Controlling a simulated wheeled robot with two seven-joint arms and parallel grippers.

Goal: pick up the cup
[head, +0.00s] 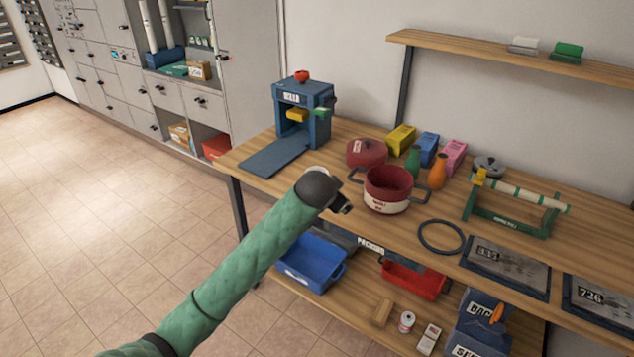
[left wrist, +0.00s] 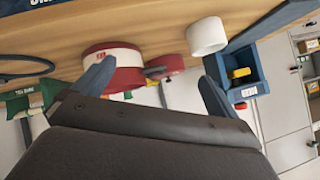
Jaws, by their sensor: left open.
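A plain white cup (left wrist: 207,36) stands on the wooden workbench (head: 365,235) in the left wrist view, just beyond the tip of one finger and off to the right. In the head view only a pale sliver, probably its rim (head: 316,169), shows behind my wrist; the rest is hidden. My left gripper (head: 345,207) is above the bench's front edge, left of the red pot. In the left wrist view its fingers (left wrist: 157,72) are spread, with nothing between them. The cup is apart from the fingers. My right gripper is not in view.
A blue press-like machine (head: 305,110) stands at the back left. A black ring (head: 441,237) lies to the right. Blue (head: 312,262) and red bins are below.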

